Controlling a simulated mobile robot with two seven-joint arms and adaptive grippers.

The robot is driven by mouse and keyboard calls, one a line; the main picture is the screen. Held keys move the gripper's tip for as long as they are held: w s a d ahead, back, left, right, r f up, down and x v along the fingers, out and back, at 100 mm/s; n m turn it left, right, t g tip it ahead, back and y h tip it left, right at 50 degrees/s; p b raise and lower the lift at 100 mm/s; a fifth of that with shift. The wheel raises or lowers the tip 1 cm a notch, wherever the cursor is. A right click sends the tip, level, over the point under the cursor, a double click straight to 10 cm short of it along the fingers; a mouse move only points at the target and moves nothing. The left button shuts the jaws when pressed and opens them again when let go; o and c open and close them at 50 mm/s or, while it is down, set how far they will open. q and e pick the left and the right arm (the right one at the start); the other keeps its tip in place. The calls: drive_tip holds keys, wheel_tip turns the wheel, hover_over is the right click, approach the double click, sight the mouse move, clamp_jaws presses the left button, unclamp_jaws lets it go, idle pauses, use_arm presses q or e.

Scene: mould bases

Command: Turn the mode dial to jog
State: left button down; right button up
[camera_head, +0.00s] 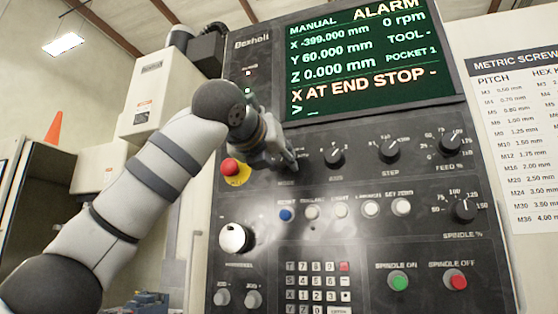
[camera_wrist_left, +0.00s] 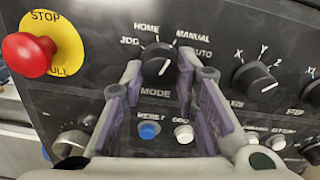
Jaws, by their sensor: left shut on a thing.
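The mode dial (camera_wrist_left: 156,62) is a black round knob above the word MODE in the left wrist view. JOG, HOME, MANUAL and AUTO are printed around its upper side. Its white mark slants toward the upper right, on the MANUAL side. My left gripper (camera_wrist_left: 160,72) has one purple-padded finger on each side of the dial and is shut on it. In the head view my left gripper (camera_head: 284,158) is at the panel and hides the dial. The screen (camera_head: 365,55) reads MANUAL, ALARM and X AT END STOP. My right gripper is in neither view.
The red emergency stop (camera_wrist_left: 28,53) on its yellow disc is left of the dial. A blue reset button (camera_wrist_left: 149,130) and a white button (camera_wrist_left: 184,133) sit just below. The axis dial (camera_wrist_left: 254,82) is to the right. The step dial (camera_head: 389,150) is farther right.

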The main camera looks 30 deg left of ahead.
use_arm(q)
drive_tip(key=n, duration=0.3)
drive_tip(key=shift+n, duration=0.4)
drive_tip(key=n, duration=0.3)
drive_tip(key=shift+w+n, duration=0.1)
drive_tip(key=shift+n, duration=0.2)
drive_tip(key=n+b, duration=0.1)
drive_tip(key=n, duration=0.2)
drive_tip(key=shift+f+n, duration=0.1)
drive_tip(key=shift+n, duration=0.2)
drive_tip(key=shift+d+n+b, duration=0.1)
drive_tip(key=shift+n+b, duration=0.55)
drive_tip(key=shift+n, duration=1.65)
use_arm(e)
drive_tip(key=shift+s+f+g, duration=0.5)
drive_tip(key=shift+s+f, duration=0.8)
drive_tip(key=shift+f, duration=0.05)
use_arm(q)
drive_tip(key=shift+r, duration=0.2)
drive_tip(key=c, duration=1.2)
unclamp_jaws()
drive_tip(key=shift+c, duration=0.2)
